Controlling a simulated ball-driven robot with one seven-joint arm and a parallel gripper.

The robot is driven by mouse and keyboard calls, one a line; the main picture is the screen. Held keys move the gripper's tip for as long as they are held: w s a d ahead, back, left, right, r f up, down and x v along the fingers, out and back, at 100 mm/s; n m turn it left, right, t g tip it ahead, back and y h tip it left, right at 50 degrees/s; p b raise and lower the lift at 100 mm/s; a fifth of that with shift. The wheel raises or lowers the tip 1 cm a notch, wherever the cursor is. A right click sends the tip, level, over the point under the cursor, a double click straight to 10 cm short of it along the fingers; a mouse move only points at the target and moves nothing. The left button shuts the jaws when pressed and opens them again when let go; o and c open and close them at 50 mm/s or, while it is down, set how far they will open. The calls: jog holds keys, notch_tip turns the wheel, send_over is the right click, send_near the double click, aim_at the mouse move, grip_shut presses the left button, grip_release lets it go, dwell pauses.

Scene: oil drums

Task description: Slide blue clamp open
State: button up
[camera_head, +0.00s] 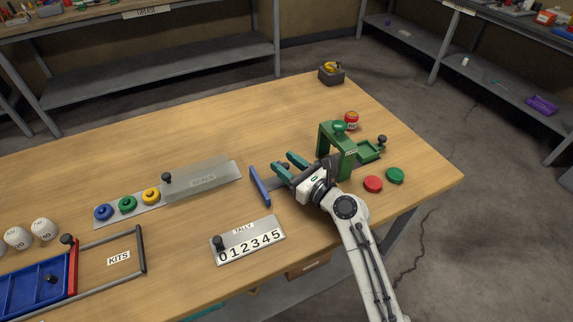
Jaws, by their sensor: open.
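The blue clamp jaw (260,186) is a slim upright bar standing on the wooden table near its middle. A grey rail or base seems to run from it rightward toward a green press frame (324,138); my gripper hides part of this stretch. My gripper (288,165) has teal fingers spread apart with nothing between them. It reaches in from the lower right, and its fingers are just right of the blue jaw. A small gap seems to show between the fingers and the jaw; exact depth is hard to tell.
A red button (373,184) and a green button (395,175) lie right of my wrist. A tally board (250,248) lies in front of the clamp. A grey sliding cover (205,180) lies to the left. The table's far middle is clear.

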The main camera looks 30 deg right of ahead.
jog(key=v, duration=1)
jog(key=shift+s+d+b, duration=0.1)
jog(key=shift+s+b, duration=0.3)
